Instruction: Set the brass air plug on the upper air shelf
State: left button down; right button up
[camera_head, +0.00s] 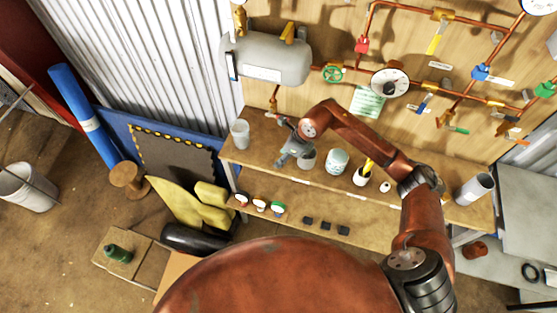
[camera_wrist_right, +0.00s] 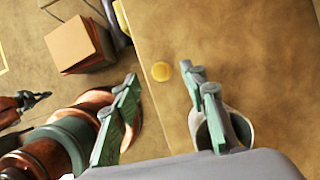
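In the right wrist view a small round brass-yellow disc (camera_wrist_right: 161,71), which looks like the brass air plug, lies on a brown wooden surface. My right gripper (camera_wrist_right: 162,86) is open above it, with the disc showing between its fingertips and nothing held. In the head view my right gripper (camera_head: 284,156) is over the left part of the upper wooden shelf (camera_head: 325,140); I cannot pick out the plug there. A dark gripper (camera_wrist_right: 40,97) at the left of the wrist view looks like my left one; its opening is unclear. I cannot tell which board is the upper air shelf.
A grey cup (camera_head: 307,158) stands close beside my right gripper. A patterned cup (camera_head: 337,161) and a white cup (camera_head: 363,175) stand farther right. A lower board (camera_head: 295,192) carries several gauges and dark blocks. A grey tank (camera_head: 268,58) and copper pipes are on the wall behind.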

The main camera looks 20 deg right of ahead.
jog(key=v, duration=0.8)
jog(key=shift+f, duration=0.1)
